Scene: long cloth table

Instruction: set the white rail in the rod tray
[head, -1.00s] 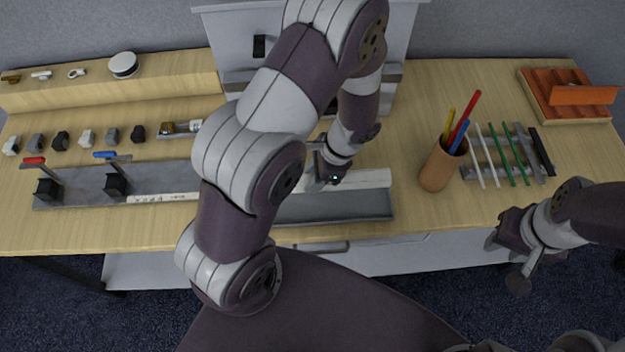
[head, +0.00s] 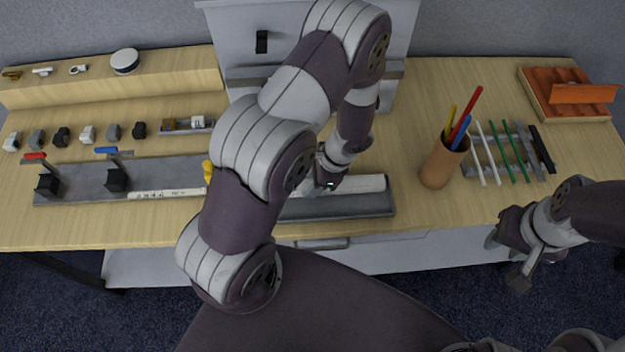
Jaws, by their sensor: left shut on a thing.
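The white rail (head: 365,184) is a long pale bar lying left to right at the middle of the table. My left gripper (head: 326,187) is shut on it from above. The rail is over or in the long grey tray (head: 340,206), which I take as the rod tray; its front wall shows below the rail. I cannot tell whether the rail touches the tray floor. The rail's left end is hidden behind my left arm. My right gripper (head: 508,262) is empty and looks open, off the table's front edge at the right.
A grey plate (head: 80,185) with red-handled and blue-handled clamps lies left. A brown cup (head: 440,165) of coloured sticks stands close to the rail's right.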

